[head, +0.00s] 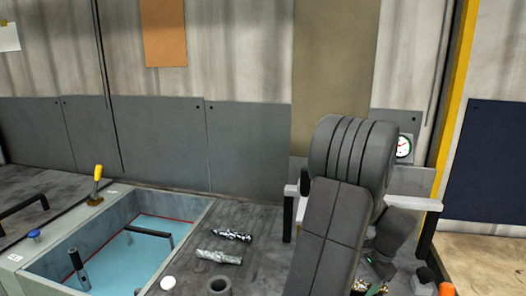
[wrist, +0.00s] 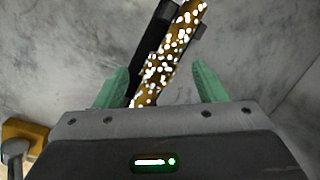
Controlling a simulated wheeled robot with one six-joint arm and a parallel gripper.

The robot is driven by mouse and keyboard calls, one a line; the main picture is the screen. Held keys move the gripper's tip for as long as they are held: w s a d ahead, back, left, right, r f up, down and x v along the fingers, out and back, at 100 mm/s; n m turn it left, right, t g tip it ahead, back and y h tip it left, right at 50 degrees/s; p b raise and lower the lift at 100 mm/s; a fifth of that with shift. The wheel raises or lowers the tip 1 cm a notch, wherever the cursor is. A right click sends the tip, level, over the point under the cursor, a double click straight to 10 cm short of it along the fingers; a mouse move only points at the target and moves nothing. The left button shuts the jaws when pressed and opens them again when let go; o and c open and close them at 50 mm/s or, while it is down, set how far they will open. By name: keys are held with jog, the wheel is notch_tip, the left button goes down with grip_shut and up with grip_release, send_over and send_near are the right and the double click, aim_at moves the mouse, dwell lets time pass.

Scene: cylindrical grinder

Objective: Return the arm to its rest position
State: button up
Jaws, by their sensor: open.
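My gripper (wrist: 160,70) shows in the wrist view with its two green fingers spread apart. A gold, speckled rod-like piece (wrist: 172,50) lies slanted in the space between and beyond the fingers, with clear gaps to both. I cannot tell how far it is below them. Dark supports show beside the rod. In the head view my grey arm is bent in front of the bench at the right, and the gold piece (head: 374,290) shows partly at the bottom edge. My arm hides much of the bench there.
A blue-floored basin (head: 130,235) with a yellow-handled lever (head: 97,180) is at the left. A dial gauge (head: 404,147) stands behind my arm.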

jog(key=shift+w+a+p+v, duration=0.1)
jog(key=shift+a+p+v, duration=0.2)
jog(key=shift+v, duration=0.55)
jog(key=shift+w+a+p+v, duration=0.1)
jog(key=shift+p+v, duration=0.3)
jog(key=shift+v, duration=0.45)
jog(key=shift+d+r, duration=0.1)
